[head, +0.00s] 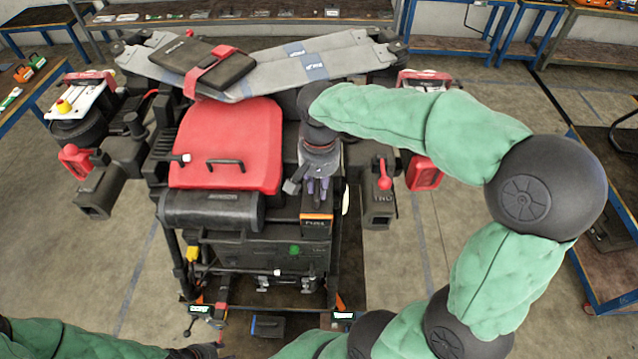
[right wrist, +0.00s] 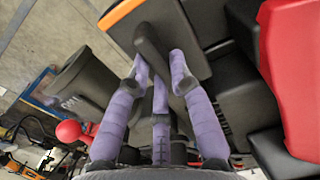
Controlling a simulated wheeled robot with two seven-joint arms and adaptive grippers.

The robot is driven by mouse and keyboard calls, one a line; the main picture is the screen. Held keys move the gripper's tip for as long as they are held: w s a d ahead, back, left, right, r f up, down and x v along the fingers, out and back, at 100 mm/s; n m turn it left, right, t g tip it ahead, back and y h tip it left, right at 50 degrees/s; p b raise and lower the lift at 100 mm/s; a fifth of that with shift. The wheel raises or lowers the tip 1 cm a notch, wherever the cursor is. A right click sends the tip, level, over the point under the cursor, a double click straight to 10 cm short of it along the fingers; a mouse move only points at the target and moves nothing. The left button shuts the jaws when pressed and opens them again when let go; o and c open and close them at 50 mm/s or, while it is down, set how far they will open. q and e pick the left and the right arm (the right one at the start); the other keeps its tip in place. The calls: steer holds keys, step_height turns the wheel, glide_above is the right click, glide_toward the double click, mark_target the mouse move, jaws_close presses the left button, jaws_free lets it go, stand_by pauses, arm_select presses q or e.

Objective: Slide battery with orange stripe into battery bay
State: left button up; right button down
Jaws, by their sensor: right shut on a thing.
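The battery with the orange stripe (head: 316,218) is a black block at the front right of the drone, beside the red tank lid (head: 235,148). Its stripe also shows at the top of the right wrist view (right wrist: 120,11). My right gripper (head: 318,187) is over the battery's top; in the right wrist view its purple fingers (right wrist: 158,80) close around the black handle (right wrist: 157,45). The battery bay is hidden by the battery and hand; I cannot tell how deep the battery sits.
A red knob (head: 383,175) stands to the right of the hand.

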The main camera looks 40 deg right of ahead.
steer(key=c, duration=1)
jaws_free()
steer(key=shift+c, duration=0.2)
steer(key=shift+f, duration=0.1)
step_height(320, 180, up, 12)
